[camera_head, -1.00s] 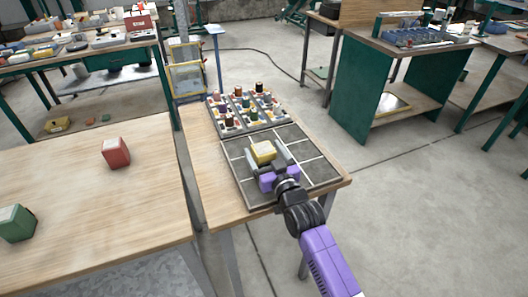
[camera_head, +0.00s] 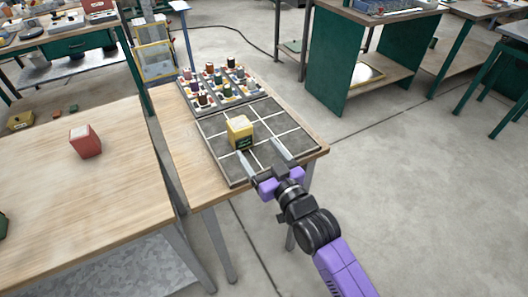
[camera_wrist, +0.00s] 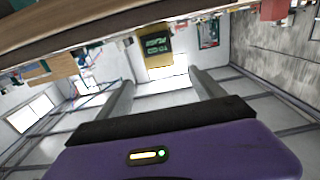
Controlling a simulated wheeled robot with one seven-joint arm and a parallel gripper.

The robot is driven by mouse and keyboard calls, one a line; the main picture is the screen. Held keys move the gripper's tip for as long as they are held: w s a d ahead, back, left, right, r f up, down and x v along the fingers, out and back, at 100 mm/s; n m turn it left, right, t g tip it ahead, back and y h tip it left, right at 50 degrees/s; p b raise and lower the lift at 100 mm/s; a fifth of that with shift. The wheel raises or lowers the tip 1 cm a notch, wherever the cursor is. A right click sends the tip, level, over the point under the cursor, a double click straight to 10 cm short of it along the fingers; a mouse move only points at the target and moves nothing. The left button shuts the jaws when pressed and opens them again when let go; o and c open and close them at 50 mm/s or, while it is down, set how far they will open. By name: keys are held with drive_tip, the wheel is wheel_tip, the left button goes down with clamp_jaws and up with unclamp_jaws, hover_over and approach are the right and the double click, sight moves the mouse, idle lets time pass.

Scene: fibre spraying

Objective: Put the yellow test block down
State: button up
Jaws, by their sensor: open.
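The yellow test block (camera_head: 240,132) stands upright on the dark gridded tray (camera_head: 222,165), in its left middle part, with a dark label on its near side. In the wrist view, the block (camera_wrist: 156,48) shows between and beyond my fingers, its label upside down. My gripper (camera_head: 262,152) is open and empty in front of the block, over the near edge of the tray. The fingers point toward the block and look clear of it.
A rack of coloured spools (camera_head: 218,90) sits just behind the tray. A red block (camera_head: 85,142) stands on the wooden table (camera_head: 90,210) to the left. A green cabinet bench (camera_head: 335,60) stands back right, with open floor before it.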

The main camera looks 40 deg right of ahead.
drive_tip(key=s+a+n+y, duration=0.1)
drive_tip(key=s+a, duration=0.3)
drive_tip(key=s, duration=0.6)
drive_tip(key=s+a+n+g+y, duration=0.1)
drive_tip(key=s+a, duration=0.4)
drive_tip(key=s, duration=0.6)
drive_tip(key=s+a+n+g+y, duration=0.1)
drive_tip(key=s+a+y, duration=0.2)
drive_tip(key=s, duration=0.7)
drive_tip(key=shift+s+a+f, duration=0.2)
drive_tip(key=shift+s+a, duration=0.05)
drive_tip(key=shift+a, duration=0.85)
drive_tip(key=shift+o, duration=0.4)
drive_tip(key=shift+s+r+g, duration=0.2)
drive_tip(key=shift+s+g, duration=0.1)
drive_tip(key=shift+s, duration=0.05)
